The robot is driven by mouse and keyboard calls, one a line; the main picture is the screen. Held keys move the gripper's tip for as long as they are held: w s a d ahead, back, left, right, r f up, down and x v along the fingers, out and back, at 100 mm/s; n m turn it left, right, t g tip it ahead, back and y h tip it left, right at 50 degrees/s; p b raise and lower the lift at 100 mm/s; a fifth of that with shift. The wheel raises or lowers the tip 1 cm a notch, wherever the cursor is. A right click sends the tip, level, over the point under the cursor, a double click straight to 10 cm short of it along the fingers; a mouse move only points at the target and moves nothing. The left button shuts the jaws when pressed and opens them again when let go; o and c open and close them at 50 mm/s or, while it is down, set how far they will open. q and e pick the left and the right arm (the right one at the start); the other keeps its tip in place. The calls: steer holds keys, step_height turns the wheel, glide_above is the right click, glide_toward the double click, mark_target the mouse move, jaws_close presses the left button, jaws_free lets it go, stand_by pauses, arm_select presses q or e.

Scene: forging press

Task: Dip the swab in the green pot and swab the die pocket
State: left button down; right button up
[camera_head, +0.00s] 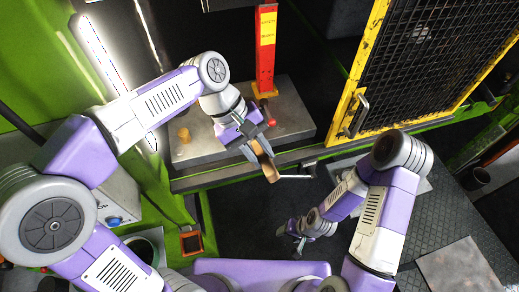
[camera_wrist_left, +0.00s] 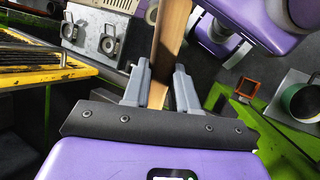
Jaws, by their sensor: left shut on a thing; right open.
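My left gripper (camera_head: 258,148) is shut on the swab's wooden handle (camera_head: 266,162) above the front edge of the grey metal bed. In the left wrist view the handle (camera_wrist_left: 171,40) runs up from between the fingers (camera_wrist_left: 160,88); the swab's head cannot be made out. The green pot (camera_head: 159,240) is at the lower left, partly hidden by my left arm. Its green rim (camera_wrist_left: 283,98) also shows at the right of the left wrist view. My right gripper (camera_head: 299,243) is open and low over the dark floor. The die pocket cannot be made out.
A red post (camera_head: 266,50) stands on the bed (camera_head: 295,105), with a yellowish piece (camera_head: 184,135) at its left. A yellow-framed mesh guard (camera_head: 425,50) stands at the right. An orange square frame (camera_head: 191,243) sits near the pot. Dark floor is open below the bed.

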arm_select(q)
steer(key=shift+w+a+p, duration=0.1)
steer(key=shift+w+p, duration=0.25)
steer(key=shift+s, duration=0.1)
steer(key=shift+s+d, duration=0.2)
steer(key=shift+s, duration=0.35)
steer(key=shift+w, duration=0.15)
steer(key=shift+w+a+p, duration=0.2)
steer(key=shift+w+p, duration=0.2)
steer(key=shift+w, duration=0.15)
steer(key=shift+s, duration=0.2)
